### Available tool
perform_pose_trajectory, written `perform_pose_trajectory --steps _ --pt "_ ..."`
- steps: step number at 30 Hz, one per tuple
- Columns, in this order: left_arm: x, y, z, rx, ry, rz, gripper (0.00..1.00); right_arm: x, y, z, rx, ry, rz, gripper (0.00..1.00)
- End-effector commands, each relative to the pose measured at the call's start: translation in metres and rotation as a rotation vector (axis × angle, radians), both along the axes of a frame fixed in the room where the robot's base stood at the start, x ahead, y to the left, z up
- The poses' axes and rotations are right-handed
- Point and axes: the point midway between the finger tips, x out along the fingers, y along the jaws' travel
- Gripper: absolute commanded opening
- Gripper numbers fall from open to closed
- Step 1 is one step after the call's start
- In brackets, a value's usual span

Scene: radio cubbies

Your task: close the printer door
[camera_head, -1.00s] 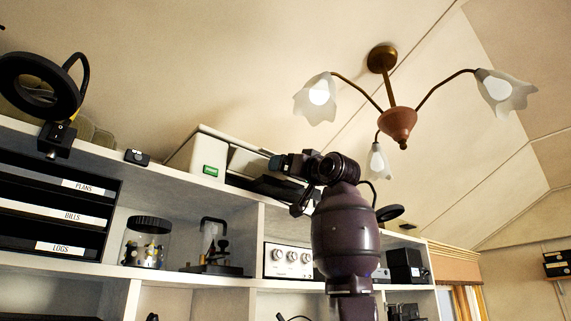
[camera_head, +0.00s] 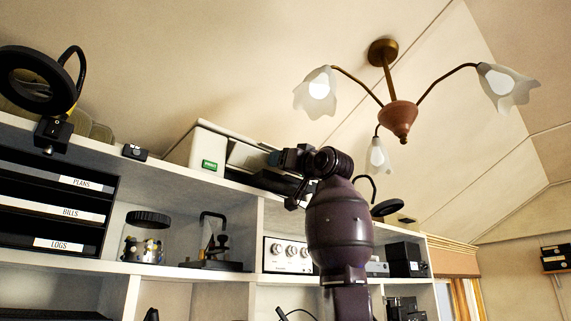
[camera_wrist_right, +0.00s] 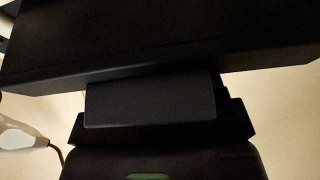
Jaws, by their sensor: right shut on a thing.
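The printer (camera_head: 207,148) is a pale box with a green label, on top of the white shelf unit. Its dark door (camera_head: 272,181) hangs out at the front, tilted, and is partly hidden by my right arm. My right gripper (camera_head: 276,159) is at the printer's front, at the right part of the door. In the right wrist view a broad dark slab (camera_wrist_right: 150,45), seemingly the door, lies across the gripper's front. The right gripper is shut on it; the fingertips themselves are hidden. My left gripper is in neither view.
A ceiling lamp (camera_head: 398,115) with several glass shades hangs right of my arm. A black ring magnifier (camera_head: 70,90) stands on the shelf top at left, with a small black device (camera_head: 135,152) beside the printer. Shelves below hold a jar (camera_head: 143,245) and trays.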

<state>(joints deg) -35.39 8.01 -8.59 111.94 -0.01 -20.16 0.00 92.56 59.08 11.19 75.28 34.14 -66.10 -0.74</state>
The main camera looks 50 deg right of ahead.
Motion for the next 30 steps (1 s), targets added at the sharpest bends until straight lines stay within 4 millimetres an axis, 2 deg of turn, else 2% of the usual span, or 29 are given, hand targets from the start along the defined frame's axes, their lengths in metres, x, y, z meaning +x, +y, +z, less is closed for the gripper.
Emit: perform_pose_trajectory --steps 8,21,30 --pt "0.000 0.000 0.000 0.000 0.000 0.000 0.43 0.001 0.000 0.006 0.010 0.071 0.001 0.40" --pt "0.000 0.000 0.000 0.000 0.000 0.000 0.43 0.009 0.000 0.021 0.039 0.327 0.003 0.40" --pt "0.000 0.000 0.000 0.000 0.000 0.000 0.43 0.014 -0.001 0.027 0.051 0.443 0.003 0.40"
